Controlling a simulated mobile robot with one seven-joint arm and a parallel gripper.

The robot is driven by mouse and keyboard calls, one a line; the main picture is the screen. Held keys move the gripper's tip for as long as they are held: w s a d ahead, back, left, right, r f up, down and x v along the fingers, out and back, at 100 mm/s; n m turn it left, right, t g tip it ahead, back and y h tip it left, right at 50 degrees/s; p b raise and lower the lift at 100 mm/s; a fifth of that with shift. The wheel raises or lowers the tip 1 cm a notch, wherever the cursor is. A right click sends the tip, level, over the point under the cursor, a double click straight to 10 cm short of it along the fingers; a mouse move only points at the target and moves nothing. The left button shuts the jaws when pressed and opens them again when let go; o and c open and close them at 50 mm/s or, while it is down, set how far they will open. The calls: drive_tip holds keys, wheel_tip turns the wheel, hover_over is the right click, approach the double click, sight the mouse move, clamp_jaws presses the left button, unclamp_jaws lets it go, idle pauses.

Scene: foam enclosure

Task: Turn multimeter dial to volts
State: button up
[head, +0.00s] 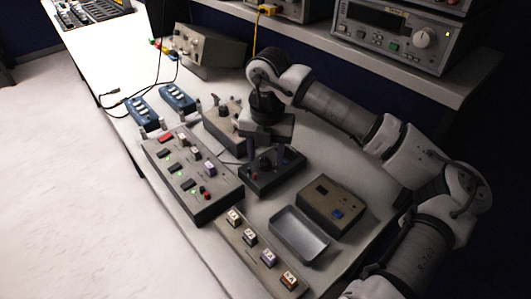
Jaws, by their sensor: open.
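My gripper (267,157) points down over a low dark box (258,186) near the middle of the bench. It is open, and its fingers are dark and hard to separate from the knobs and posts on that box. I cannot tell whether they touch anything. No dial marked for volts can be read, and I cannot tell for sure which device is the multimeter. A grey-brown box (342,212) with a small dark window and a blue button lies to the right of the gripper.
A switch panel (208,207) with green lights stands left of the gripper. An empty grey tray (299,234) and a row of labelled blocks (258,250) lie in front. Two blue modules (177,98) are farther left. A shelf at the back holds a knobbed instrument (395,35).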

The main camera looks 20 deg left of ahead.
drive_tip(key=shift+f, duration=0.85)
drive_tip(key=shift+c, duration=0.5)
drive_tip(key=c, duration=0.9)
